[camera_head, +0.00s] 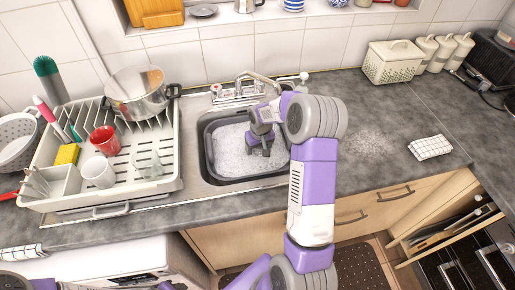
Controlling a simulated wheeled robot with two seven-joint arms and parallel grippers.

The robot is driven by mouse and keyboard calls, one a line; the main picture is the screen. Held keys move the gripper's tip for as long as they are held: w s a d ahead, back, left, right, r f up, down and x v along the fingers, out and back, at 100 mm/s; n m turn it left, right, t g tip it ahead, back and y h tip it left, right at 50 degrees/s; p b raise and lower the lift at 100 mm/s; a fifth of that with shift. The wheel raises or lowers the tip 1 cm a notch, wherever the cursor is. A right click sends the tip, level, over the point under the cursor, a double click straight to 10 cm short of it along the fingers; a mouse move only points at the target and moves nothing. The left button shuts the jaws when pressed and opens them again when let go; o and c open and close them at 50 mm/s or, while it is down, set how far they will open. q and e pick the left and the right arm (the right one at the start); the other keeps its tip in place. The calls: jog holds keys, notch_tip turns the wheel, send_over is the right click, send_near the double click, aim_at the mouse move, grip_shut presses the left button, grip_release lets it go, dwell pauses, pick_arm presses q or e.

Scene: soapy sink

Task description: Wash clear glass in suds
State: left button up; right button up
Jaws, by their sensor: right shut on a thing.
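A black basin (207,150) full of white suds (232,155) sits in the steel sink. My right gripper (266,149) reaches down into the right part of the suds, its fingers at the foam. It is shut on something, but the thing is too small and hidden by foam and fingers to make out. A clear glass (148,163) stands in the white dish rack (160,186), left of the basin. Only purple parts of my left arm show at the bottom left edge; its gripper (168,287) is mostly cut off and its jaws are unclear.
The rack also holds a steel pot (137,95), a red mug (104,140), a white cup (98,172) and a yellow sponge (67,154). The faucet (238,90) stands behind the basin.

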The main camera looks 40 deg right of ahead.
jog(key=shift+w+a, duration=0.4)
jog(key=shift+a, duration=0.3)
jog(key=shift+w+a, duration=0.35)
jog(key=shift+a, duration=0.3)
jog(key=shift+s+d, duration=0.45)
jog(key=shift+d, duration=0.35)
jog(key=shift+s+d, duration=0.4)
jog(key=shift+d, duration=0.35)
jog(key=shift+w+a, duration=0.45)
jog(key=shift+a, duration=0.35)
jog(key=shift+w+a, duration=0.4)
jog(key=shift+a, duration=0.35)
jog(key=shift+s+d, duration=0.4)
jog(key=shift+d, duration=0.35)
jog(key=shift+s+d, duration=0.4)
jog(key=shift+d, duration=0.35)
